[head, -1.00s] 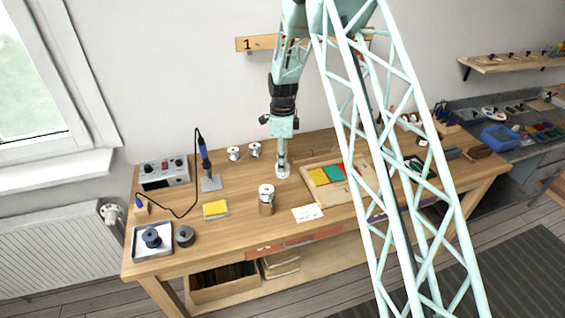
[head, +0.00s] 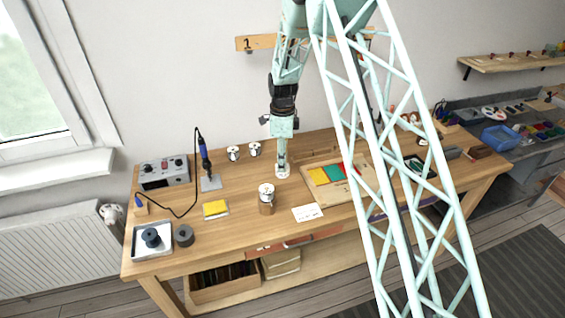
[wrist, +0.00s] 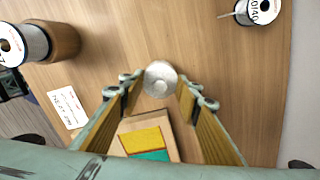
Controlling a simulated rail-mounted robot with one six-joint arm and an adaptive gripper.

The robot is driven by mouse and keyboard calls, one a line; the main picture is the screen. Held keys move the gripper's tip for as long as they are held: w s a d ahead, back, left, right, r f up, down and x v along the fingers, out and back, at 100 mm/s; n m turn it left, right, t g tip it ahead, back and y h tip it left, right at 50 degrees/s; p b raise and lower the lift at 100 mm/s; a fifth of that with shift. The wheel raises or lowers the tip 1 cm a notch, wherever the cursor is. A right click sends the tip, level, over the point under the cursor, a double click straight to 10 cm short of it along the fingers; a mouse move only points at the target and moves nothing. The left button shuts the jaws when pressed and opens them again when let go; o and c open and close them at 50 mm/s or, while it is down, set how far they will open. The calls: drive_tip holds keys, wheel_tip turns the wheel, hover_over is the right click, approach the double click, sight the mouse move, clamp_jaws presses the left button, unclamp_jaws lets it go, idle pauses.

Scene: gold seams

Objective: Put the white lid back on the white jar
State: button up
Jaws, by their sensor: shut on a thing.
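My gripper (head: 281,163) points straight down over the middle of the bench. In the wrist view its fingertips (wrist: 158,90) are closed on the sides of a small round white piece (wrist: 160,77), which looks like the white lid. In the head view white shows right under the fingertips (head: 283,172), at or just above the bench top. I cannot tell lid from jar there; the white jar is not clearly seen apart from this piece and may be hidden beneath it.
A white spool on a brown cylinder (head: 267,204) stands in front and left of the gripper. A tray with yellow, teal and red pieces (head: 352,195) lies to the right. A white card (head: 307,212) lies in front. Two small spools (head: 233,153) stand behind left, near the soldering iron (head: 205,157).

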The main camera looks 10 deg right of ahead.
drive_tip(key=shift+f, duration=0.1)
idle(0.6)
drive_tip(key=o, duration=0.8)
drive_tip(key=shift+o, duration=0.2)
drive_tip(key=o, duration=0.4)
drive_tip(key=shift+o, duration=0.2)
drive_tip(key=shift+r+p, duration=1.15)
drive_tip(key=shift+r, duration=2.4)
